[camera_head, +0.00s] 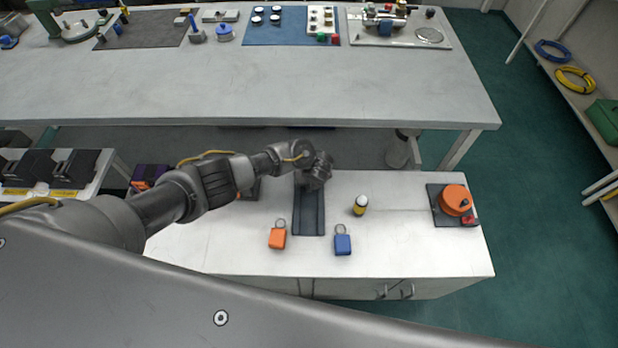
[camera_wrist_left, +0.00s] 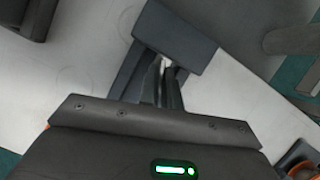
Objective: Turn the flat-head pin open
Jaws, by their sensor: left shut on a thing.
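My left gripper (camera_head: 318,180) reaches in from the left to the far end of a dark, narrow panel (camera_head: 309,212) on the white cabinet. In the left wrist view the fingers of my left gripper (camera_wrist_left: 168,75) are close together, pointing at a dark block (camera_wrist_left: 175,36). A small pale bit shows between the fingertips. The gripper is shut on what seems to be the flat-head pin, but the fingers hide most of it, so its angle cannot be told. My right gripper is not in view.
A grey bench (camera_head: 250,85) stands behind. The cabinet top right of the panel is mostly clear.

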